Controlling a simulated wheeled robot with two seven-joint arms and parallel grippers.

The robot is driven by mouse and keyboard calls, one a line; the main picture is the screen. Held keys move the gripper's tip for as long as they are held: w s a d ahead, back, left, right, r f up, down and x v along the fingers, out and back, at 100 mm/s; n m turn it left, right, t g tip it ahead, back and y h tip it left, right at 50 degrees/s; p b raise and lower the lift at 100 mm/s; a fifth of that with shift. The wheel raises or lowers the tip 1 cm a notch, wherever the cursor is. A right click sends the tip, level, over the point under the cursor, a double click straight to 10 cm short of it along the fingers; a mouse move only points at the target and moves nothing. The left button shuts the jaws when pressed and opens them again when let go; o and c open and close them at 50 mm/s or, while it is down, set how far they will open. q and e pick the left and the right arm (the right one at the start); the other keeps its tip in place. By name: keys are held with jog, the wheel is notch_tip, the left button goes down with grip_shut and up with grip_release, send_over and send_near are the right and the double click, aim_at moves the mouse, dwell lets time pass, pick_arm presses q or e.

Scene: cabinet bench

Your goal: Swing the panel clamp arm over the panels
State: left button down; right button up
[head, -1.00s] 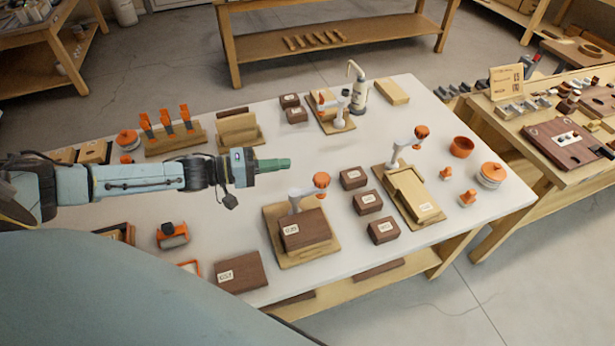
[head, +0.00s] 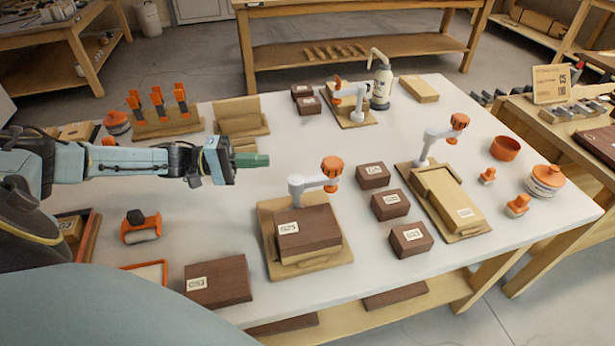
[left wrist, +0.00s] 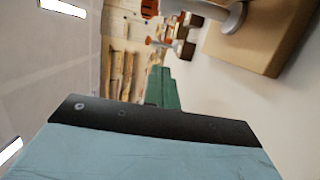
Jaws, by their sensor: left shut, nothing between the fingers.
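Three clamps with white arms and orange knobs stand on the table. A third clamp (head: 350,92) is at the back. My left gripper (head: 252,160), with green fingers, is shut and empty, left of the near clamp and apart from it. Its fingers (left wrist: 163,88) also show in the left wrist view. My right gripper is out of view.
Dark blocks (head: 390,205) lie between the near and right clamps. A dark block (head: 217,281) lies at the front edge. Orange-handled tools (head: 157,108) stand in a rack behind my arm. Orange pots and knobs (head: 505,148) are at the right.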

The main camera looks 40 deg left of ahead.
aim_at(314, 181)
pick_arm(q)
jog(key=w+d, duration=0.1)
jog(key=d, duration=0.2)
jog(key=w+d, duration=0.1)
jog(key=d, duration=0.3)
jog(key=w+d, duration=0.2)
jog(key=d, duration=0.1)
jog(key=shift+d, duration=0.15)
jog(key=shift+s+d, duration=0.45)
jog(key=shift+d, duration=0.05)
